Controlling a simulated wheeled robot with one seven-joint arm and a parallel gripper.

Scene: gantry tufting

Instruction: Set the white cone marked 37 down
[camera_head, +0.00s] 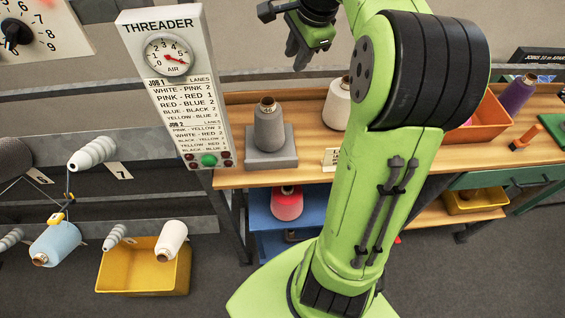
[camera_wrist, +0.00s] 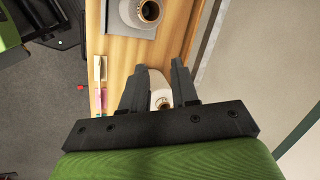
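A white cone (camera_head: 336,105) with a brown tip stands upright on the wooden bench (camera_head: 270,179), partly hidden behind my arm. It also shows in the wrist view (camera_wrist: 157,82), between and beyond my fingers. I cannot read a 37 on it. My gripper (camera_head: 295,52) is above and behind the bench, up and left of this cone in the head view. Its fingers are apart (camera_wrist: 158,78) and nothing appears gripped.
A grey cone (camera_head: 268,127) stands on a grey block (camera_head: 271,160) left of the white cone. The threader panel (camera_head: 175,90) rises at left. An orange bin (camera_head: 480,122) and purple cone (camera_head: 517,94) are right.

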